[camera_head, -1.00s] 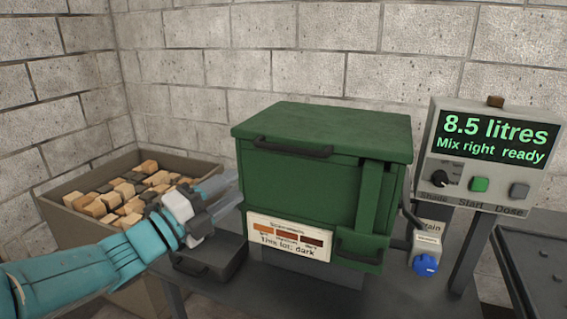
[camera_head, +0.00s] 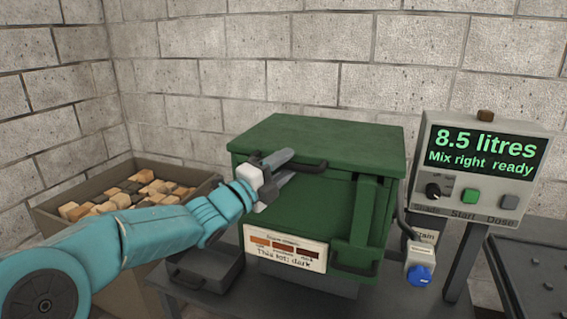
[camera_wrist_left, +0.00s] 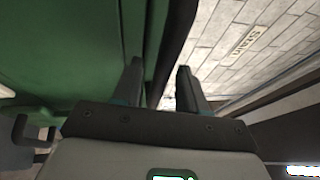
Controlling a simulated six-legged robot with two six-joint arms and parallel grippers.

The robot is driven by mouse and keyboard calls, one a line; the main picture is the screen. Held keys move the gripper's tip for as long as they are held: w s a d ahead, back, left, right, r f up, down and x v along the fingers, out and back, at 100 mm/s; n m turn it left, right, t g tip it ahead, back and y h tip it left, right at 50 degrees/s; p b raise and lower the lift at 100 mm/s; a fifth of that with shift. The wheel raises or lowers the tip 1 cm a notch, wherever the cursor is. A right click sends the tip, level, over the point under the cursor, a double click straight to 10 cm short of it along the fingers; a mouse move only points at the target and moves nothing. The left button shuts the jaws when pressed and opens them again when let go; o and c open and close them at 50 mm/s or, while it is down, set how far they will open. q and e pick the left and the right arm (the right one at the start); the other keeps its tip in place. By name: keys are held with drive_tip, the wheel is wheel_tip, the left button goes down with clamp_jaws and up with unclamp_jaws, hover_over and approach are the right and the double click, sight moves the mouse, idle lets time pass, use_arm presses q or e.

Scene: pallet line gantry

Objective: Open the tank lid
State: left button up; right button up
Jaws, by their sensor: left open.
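The green tank (camera_head: 300,205) stands on a dark table, and its flat green lid (camera_head: 325,140) is down. A black bar handle (camera_head: 312,166) runs along the lid's front edge. My left gripper (camera_head: 287,168) is open at the left part of this handle, its fingers pointing right and covering some of the bar. In the left wrist view the two fingers (camera_wrist_left: 158,85) are apart, with a dark edge running up between them. I cannot tell whether they touch the handle. My right gripper is not in view.
A bin of wooden blocks (camera_head: 45,212) stands at the left. A small dark tray (camera_head: 205,270) sits in front of the tank's left side. A control box (camera_head: 483,165) reading 8.5 litres stands at the right, near a blue knob (camera_head: 420,276).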

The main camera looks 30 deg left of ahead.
use_arm(q)
drive_tip(key=shift+w, duration=0.2)
drive_tip(key=shift+r, duration=0.15)
clamp_jaws()
